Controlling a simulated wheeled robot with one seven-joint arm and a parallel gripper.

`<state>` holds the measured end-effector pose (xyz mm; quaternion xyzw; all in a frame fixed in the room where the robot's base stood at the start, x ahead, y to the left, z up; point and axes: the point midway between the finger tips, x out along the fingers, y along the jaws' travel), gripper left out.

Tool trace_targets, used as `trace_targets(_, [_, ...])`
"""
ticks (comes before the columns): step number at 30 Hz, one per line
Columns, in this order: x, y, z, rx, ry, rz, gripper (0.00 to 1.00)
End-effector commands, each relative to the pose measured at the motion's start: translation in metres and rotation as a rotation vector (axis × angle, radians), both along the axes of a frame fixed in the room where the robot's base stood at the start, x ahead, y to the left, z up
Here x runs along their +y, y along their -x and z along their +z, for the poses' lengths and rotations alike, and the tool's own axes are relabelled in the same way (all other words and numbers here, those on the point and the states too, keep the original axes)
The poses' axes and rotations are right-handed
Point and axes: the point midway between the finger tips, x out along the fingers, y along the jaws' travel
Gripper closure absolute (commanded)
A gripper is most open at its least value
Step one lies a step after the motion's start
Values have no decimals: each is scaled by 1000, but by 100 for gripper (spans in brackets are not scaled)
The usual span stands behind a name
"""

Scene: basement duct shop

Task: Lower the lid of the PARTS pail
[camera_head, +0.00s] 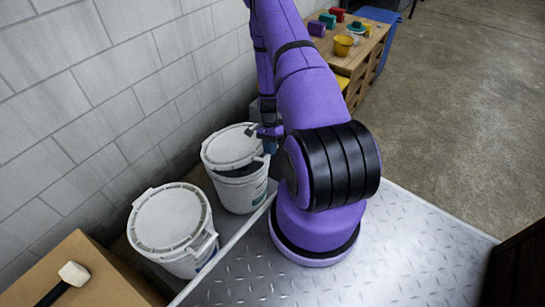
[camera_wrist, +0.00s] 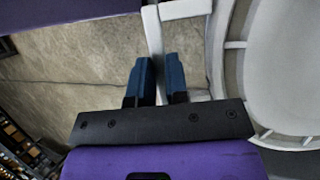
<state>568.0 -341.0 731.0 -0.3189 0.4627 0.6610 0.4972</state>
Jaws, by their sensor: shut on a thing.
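Two white pails stand by the wall, and I cannot read which is marked PARTS. The far pail (camera_head: 240,190) has a white lid (camera_head: 232,146) that looks slightly tilted, with a gap showing under its near edge. My gripper (camera_head: 268,143) is at the right edge of this lid. In the wrist view, my gripper's blue fingers (camera_wrist: 157,82) are closed around a narrow white strip (camera_wrist: 153,40), which seems part of the lid. The round lid (camera_wrist: 290,65) fills the right of that view. The pail's label is mostly hidden.
The near pail (camera_head: 183,262) has its white lid (camera_head: 169,219) on. A cardboard box (camera_head: 100,283) with a mallet (camera_head: 70,277) is at lower left. A block wall (camera_head: 110,90) runs behind the pails. A wooden bench (camera_head: 362,55) with coloured items stands farther back; the floor at right is clear.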

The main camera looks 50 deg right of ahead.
Motion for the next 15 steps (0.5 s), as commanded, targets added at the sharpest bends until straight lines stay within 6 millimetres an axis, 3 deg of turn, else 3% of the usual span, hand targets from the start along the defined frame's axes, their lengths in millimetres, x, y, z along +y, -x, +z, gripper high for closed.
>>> trace_targets(12, [2,-39,73,133,18,1,100])
trace_targets(15, [2,-45,83,132,18,0,100])
